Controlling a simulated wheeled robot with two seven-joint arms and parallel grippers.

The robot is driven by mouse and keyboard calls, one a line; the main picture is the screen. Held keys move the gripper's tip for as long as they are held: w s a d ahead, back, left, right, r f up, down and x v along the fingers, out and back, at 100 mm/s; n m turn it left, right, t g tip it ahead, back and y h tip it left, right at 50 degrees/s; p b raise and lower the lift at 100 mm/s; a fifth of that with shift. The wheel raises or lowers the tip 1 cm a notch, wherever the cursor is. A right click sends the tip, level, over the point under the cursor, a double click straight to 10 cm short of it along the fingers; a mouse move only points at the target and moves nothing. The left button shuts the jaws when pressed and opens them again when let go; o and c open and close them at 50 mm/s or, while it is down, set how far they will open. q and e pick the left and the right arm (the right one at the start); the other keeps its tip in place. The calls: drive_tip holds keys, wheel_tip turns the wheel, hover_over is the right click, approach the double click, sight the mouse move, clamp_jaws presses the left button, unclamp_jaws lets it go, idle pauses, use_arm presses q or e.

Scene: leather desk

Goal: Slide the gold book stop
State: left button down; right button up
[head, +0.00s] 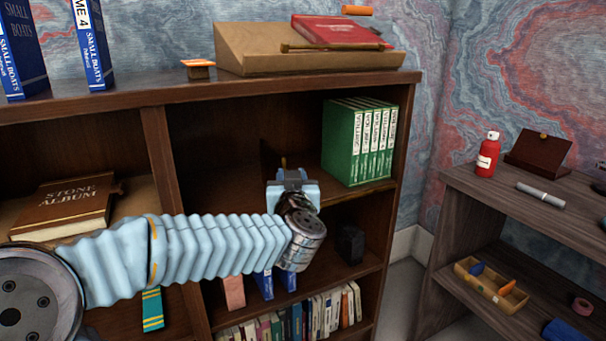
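My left gripper (291,178) reaches into the middle shelf compartment of the dark wooden bookcase (155,140), left of a row of green books (342,145). Its fingers point away from me and are mostly hidden behind its own body, so I cannot tell whether they are open or shut. A small gold-brown upright bit (284,162) shows just above the gripper; it may be part of the gold book stop, but the rest is hidden. I cannot tell whether the gripper touches it. My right gripper is not in view.
A dark block (350,245) stands on the shelf below, above a row of books (320,315). A slanted stand (310,48) with a red book (342,31) is on top. A brown album (68,207) lies left. A side shelf (465,190) stands right.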

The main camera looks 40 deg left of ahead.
use_arm(q)
drive_tip(key=shift+s, duration=0.2)
idle(0.3)
drive_tip(key=c, duration=0.9)
unclamp_jaws()
drive_tip(key=shift+a, duration=0.1)
drive_tip(key=shift+o, duration=0.2)
drive_tip(key=v, duration=1.4)
